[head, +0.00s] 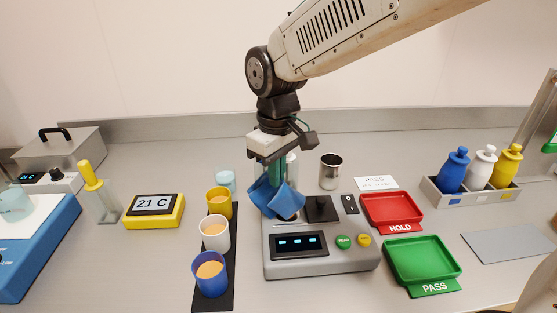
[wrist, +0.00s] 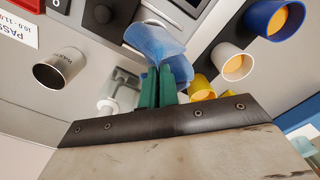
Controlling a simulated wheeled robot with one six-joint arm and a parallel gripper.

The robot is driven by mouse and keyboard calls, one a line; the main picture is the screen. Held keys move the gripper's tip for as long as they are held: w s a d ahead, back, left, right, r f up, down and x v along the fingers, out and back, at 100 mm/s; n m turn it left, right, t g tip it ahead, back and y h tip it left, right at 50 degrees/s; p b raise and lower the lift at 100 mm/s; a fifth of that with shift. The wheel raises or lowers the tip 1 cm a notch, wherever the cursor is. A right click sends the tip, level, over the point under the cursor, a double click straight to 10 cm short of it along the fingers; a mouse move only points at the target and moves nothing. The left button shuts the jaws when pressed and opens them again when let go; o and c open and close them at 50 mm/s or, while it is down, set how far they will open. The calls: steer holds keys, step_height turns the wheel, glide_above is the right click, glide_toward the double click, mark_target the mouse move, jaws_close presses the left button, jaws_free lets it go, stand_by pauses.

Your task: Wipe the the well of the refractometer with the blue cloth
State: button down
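The grey refractometer (head: 322,264) stands on the bench with a lit display, a green and a yellow button, and a black block on top. My gripper (head: 276,180) points down over its left top part, with green fingers closed on the blue cloth (head: 264,197). The cloth hangs in folds from the fingertips, over or against the area left of the black block. In the wrist view the fingers (wrist: 161,82) pinch the cloth (wrist: 155,41). The well is mostly hidden by the cloth, and I cannot tell whether the cloth touches it.
Yellow, white and blue cups (head: 211,272) stand on a black strip to the left. A metal cup (head: 331,172) is behind. Red HOLD (head: 391,209) and green PASS (head: 423,259) trays lie to the right. A bottle rack (head: 470,197) stands further right.

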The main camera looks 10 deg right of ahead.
glide_above(277, 211)
steer(key=shift+f, duration=2.65)
steer(key=c, duration=0.6)
jaws_free()
steer(key=shift+f, duration=0.15)
steer(key=shift+f, duration=1)
jaws_close()
steer(key=shift+r, duration=0.1)
